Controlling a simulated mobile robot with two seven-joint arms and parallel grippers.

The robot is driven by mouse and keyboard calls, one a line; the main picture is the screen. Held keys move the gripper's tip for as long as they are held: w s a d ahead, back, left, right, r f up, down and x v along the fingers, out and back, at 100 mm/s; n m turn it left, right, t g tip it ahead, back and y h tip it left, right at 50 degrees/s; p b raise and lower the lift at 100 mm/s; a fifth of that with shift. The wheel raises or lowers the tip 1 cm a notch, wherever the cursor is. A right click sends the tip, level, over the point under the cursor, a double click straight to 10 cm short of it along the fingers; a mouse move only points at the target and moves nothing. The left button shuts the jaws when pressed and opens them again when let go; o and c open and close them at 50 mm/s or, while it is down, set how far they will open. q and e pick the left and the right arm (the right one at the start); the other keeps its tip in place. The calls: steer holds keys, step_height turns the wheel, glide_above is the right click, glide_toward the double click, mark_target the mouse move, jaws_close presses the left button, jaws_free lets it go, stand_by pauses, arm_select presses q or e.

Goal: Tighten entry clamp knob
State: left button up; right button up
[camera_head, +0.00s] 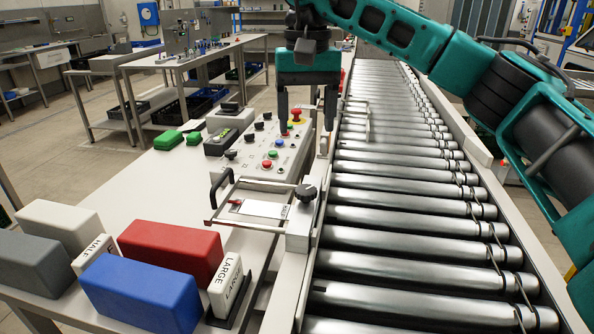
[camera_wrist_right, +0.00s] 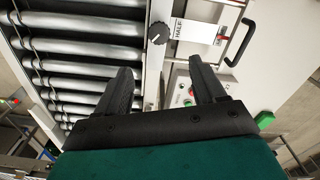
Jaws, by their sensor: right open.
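A black lobed knob (camera_head: 306,193) sits on the metal clamp block (camera_head: 300,225) at the conveyor's left rail. In the right wrist view the knob (camera_wrist_right: 158,33) lies ahead of the fingertips, near a white tag reading HALF (camera_wrist_right: 179,29). My right gripper (camera_head: 307,126) is open and empty, pointing down beyond the knob, over the rail beside the control panel. Its two spread fingers also show in the wrist view (camera_wrist_right: 160,66), apart from the knob. My left gripper is not in view.
The roller conveyor (camera_head: 400,205) runs along the right. A control panel (camera_head: 265,150) with buttons and a red stop button stands left of the gripper. A black handle (camera_head: 222,188), a red block (camera_head: 170,248) and a blue block (camera_head: 140,293) are on the white table.

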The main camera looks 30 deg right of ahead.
mark_target(306, 189)
steer(key=f, duration=1.1)
steer(key=shift+s+f+b, duration=0.2)
steer(key=shift+f+b, duration=0.1)
steer(key=shift+f, duration=0.5)
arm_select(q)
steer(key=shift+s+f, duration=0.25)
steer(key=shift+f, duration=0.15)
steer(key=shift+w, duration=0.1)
arm_select(e)
steer(key=shift+c, duration=0.4)
steer(key=shift+c, duration=0.8)
steer(key=c, duration=0.8)
